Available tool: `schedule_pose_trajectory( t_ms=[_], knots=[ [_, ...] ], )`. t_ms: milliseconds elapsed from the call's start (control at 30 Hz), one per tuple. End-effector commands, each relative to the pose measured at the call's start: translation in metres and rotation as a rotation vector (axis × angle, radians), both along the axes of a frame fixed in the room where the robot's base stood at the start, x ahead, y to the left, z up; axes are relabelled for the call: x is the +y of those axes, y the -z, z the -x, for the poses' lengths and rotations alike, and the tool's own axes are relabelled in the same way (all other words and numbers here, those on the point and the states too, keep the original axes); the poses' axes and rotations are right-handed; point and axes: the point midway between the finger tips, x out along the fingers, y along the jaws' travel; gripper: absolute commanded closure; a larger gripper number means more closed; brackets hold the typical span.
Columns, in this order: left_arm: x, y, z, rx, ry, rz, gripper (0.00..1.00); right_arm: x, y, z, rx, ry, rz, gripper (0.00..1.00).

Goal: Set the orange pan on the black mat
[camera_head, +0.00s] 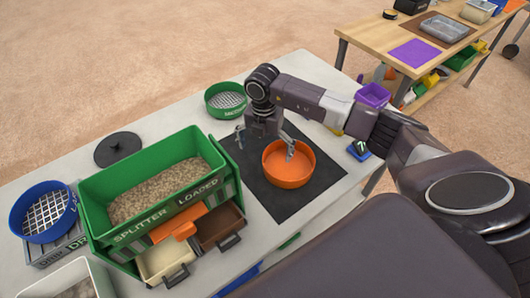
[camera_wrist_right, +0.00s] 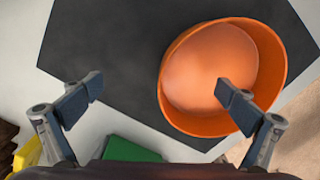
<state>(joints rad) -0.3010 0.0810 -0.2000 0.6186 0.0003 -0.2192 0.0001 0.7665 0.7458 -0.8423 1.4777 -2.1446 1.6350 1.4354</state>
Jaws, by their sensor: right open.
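The round orange pan (camera_head: 288,165) rests on the black mat (camera_head: 257,192), towards its right side. It looks empty. In the right wrist view the orange pan (camera_wrist_right: 212,70) and the black mat (camera_wrist_right: 105,45) also show. My right gripper (camera_head: 265,146) is open above the mat; its fingers (camera_wrist_right: 158,104) are wide apart. One fingertip overlaps the inside of the pan in both views, and the other is clear of it on the left. The pan is not clasped. My left gripper is not in view.
A green splitter box (camera_head: 215,158) full of grain stands left of the mat, with coloured pans at its front. A green sieve (camera_head: 211,101) is behind the mat. A blue sieve (camera_head: 27,236) and a black lid (camera_head: 118,146) are farther left. A wooden table (camera_head: 363,30) stands at back right.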

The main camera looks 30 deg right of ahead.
Motion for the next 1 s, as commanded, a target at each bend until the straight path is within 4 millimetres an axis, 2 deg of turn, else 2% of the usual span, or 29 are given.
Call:
schedule_pose_trajectory(
  t_ms=[1000],
  knots=[
    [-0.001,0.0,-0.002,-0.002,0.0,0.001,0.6,0.001,-0.052,-0.001,0.0,0.0,0.0,0.0]
  ],
)
